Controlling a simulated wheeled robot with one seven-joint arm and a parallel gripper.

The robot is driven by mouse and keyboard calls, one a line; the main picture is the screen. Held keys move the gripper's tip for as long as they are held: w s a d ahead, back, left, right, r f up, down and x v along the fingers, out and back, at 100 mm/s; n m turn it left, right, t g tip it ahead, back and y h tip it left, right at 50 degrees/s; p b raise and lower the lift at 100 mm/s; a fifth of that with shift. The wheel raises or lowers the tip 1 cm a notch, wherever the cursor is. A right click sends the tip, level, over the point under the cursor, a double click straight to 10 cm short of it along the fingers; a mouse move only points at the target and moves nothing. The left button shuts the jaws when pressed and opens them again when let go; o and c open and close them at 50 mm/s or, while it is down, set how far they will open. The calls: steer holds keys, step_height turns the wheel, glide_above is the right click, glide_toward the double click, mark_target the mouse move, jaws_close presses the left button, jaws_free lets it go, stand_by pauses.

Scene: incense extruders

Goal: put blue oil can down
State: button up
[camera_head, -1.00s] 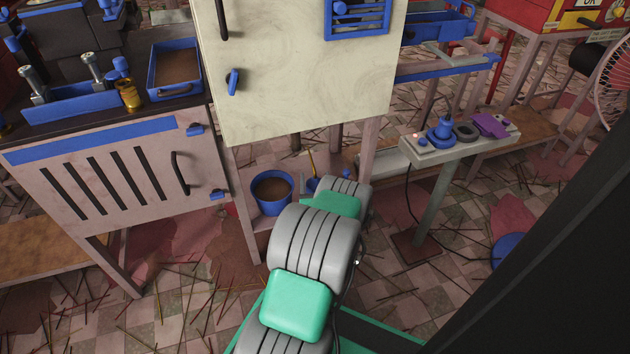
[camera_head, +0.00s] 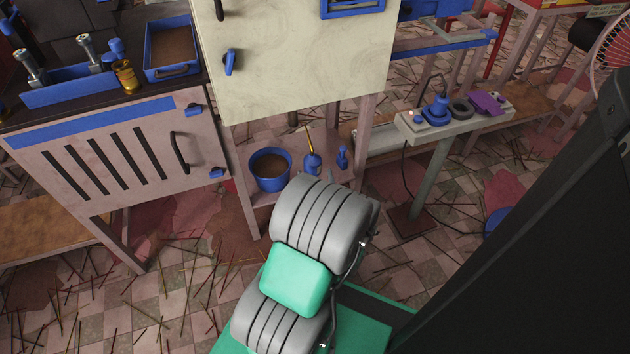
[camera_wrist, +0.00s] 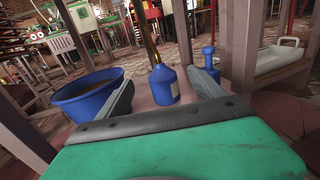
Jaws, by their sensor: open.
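The blue oil can (camera_head: 312,164) with a thin brass spout stands upright on the low shelf under the white cabinet. In the wrist view the oil can (camera_wrist: 164,90) is ahead, between and slightly beyond the fingers, with a pale label. My gripper (camera_wrist: 161,80) is open, one finger on each side of the can, with visible gaps and nothing held. In the head view my arm hides most of the gripper.
A blue bucket (camera_head: 270,170) of brown material stands left of the can. A small blue bottle-like item (camera_head: 342,158) stands to its right. Shelf legs and the white cabinet (camera_head: 300,60) overhead bound the space. Thin sticks litter the tiled floor.

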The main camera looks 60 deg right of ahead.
steer(key=p+v, duration=0.2)
steer(key=p, duration=0.1)
steer(key=shift+a+r, duration=0.15)
steer(key=shift+a, duration=0.1)
stand_by(2.1)
